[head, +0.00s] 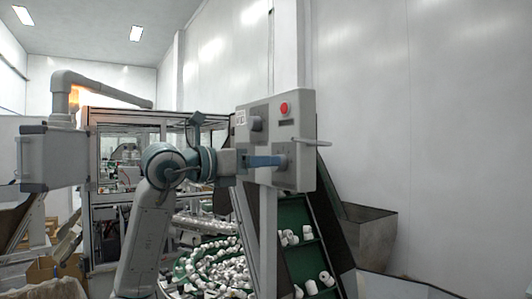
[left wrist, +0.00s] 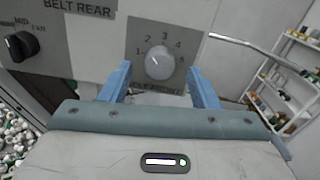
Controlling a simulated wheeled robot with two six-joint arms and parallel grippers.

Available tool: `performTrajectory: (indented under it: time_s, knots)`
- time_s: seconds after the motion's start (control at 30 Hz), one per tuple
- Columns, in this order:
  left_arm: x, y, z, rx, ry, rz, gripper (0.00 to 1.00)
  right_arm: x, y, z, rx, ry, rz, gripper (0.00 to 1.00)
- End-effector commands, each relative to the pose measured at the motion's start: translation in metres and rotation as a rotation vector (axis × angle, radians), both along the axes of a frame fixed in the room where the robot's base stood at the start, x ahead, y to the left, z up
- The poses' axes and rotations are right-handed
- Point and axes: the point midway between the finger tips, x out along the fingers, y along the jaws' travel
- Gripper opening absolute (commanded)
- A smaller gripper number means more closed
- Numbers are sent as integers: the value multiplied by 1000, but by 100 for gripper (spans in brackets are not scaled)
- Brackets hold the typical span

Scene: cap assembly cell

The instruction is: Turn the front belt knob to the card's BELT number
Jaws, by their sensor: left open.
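A pale round knob (left wrist: 160,65) sits on a grey dial plate (left wrist: 141,36) numbered 1 to 5 in the left wrist view. Which number it points to is not clear. My left gripper (left wrist: 161,74) is open, one blue finger on each side of the knob; contact cannot be told. In the head view my left gripper (head: 282,161) reaches the control box (head: 304,152) and hides this knob. A small white printed label (head: 241,118), perhaps the card, is on the box; its text is unreadable. My right gripper is not in view.
A red button (head: 284,109) is above my gripper. A bar handle (head: 312,141) sticks out on the right. A green conveyor (head: 309,255) with white caps runs below.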

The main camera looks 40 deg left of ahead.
Motion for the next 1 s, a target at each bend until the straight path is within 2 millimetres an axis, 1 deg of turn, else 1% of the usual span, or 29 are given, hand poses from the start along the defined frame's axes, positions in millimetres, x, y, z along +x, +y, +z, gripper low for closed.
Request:
performTrajectory:
  time_s: [0.03, 0.2, 0.5, 0.53, 0.67, 0.7, 0.73, 0.77, 1.0]
  knots:
    - [6, -3, 3, -2, 1, -4, 56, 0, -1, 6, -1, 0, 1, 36]
    - [16, -7, 0, -1, 1, -2, 56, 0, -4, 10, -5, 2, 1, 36]
    - [18, -8, -1, 0, 0, 0, 56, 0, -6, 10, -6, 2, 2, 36]
    - [18, -8, -1, 0, 0, 0, 54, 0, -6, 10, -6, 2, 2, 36]
    - [18, -8, -1, 0, 0, -1, 28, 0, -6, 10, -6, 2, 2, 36]
    - [18, -8, -1, 0, 0, -1, 20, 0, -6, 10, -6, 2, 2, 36]
    - [18, -8, 0, 0, 0, -1, 14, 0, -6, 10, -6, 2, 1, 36]
    - [18, -8, 0, 0, 0, -1, 11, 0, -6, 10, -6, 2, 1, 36]
    - [18, -8, 0, 18, -8, -1, 11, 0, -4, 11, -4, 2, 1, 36]
